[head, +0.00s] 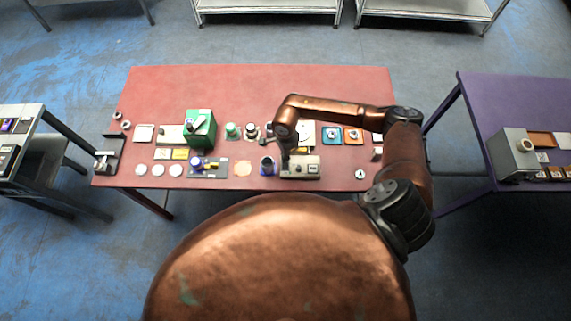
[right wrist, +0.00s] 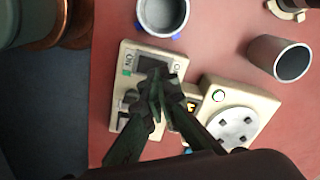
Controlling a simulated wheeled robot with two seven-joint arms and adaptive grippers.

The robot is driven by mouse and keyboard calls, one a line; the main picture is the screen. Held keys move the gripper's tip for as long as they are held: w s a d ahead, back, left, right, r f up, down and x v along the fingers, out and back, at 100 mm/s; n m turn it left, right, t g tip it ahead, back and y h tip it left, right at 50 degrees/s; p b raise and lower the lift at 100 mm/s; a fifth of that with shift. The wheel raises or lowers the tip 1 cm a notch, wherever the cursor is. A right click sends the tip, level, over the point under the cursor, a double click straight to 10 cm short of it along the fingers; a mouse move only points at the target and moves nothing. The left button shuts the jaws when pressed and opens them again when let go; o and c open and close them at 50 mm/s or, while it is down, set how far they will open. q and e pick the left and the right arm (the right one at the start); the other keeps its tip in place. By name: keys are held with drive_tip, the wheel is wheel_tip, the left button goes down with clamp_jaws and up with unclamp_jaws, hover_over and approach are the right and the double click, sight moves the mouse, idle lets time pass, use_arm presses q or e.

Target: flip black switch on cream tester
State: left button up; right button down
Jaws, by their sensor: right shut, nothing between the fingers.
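The cream tester (head: 312,166) lies near the front edge of the red table, below my right arm. In the right wrist view the cream tester (right wrist: 127,84) carries a black switch (right wrist: 143,62) near one end, beside printed letters and a small green square. Darker parts show toward its other end. My right gripper (right wrist: 156,80) is shut and empty, its fingertips over the tester next to the black switch. The fingers hide part of the switch, so I cannot tell its position or whether they touch it. In the head view the right gripper (head: 286,163) points down at the tester's left part.
A blue-marked cup (head: 267,167) stands just left of the tester. A cream box with a round socket (right wrist: 240,118) and a grey cup (right wrist: 280,60) are close by in the right wrist view. A green box (head: 199,128) and several small items crowd the red table (head: 260,82).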

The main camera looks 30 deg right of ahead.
drive_tip(key=shift+f+b, duration=0.9)
drive_tip(key=shift+f, duration=0.2)
idle(0.4)
drive_tip(key=shift+r, duration=0.1)
drive_tip(key=shift+r+p, duration=1.8)
drive_tip(key=shift+r, duration=1.65)
